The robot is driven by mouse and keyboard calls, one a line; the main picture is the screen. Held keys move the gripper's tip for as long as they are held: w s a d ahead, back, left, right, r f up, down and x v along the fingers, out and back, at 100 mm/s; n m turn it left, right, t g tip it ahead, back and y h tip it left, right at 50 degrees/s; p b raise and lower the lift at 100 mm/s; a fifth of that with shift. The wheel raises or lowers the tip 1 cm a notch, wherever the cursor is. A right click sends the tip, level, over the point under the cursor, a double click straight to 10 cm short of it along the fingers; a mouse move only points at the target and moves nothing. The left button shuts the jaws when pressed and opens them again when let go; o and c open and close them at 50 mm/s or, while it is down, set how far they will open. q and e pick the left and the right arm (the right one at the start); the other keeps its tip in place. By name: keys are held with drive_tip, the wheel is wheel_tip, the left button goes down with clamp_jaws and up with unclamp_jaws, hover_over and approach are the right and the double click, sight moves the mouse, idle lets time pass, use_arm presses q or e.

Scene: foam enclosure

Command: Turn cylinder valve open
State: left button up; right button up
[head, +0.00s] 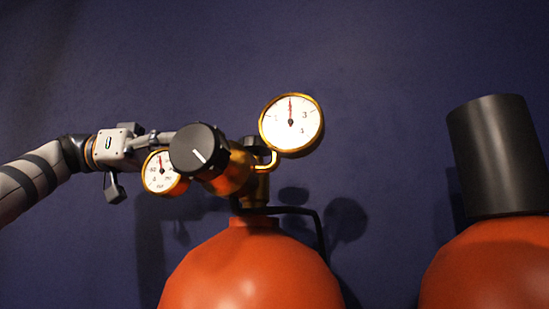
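An orange cylinder (250,272) stands at the centre, with a brass valve body (232,174) on top. A round black knob (198,150) with a white line mark faces me on the left of the brass body. A smaller black part (251,142) shows behind the brass, mostly hidden; I cannot tell whether it is a handle. My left gripper (142,165) is left of the knob, by the small gauge. Its fingers are spread, one reaching right towards the knob, the other hanging down. Whether the upper finger touches anything is hidden. My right gripper is not in view.
A large gauge (291,123) sits right of the knob, and a small gauge (161,173) sits below left of it. A thin black bar (314,215) bends beside the cylinder neck. A second orange cylinder (490,268) with a black cap (497,155) stands right. A dark blue wall is behind.

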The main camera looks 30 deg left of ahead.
sight(256, 145)
use_arm(q)
drive_tip(key=x, duration=0.7)
drive_tip(key=s+x, duration=0.1)
drive_tip(key=x, duration=0.3)
drive_tip(key=shift+d+r, duration=0.1)
drive_tip(key=shift+d, duration=0.05)
drive_tip(key=shift+c, duration=0.4)
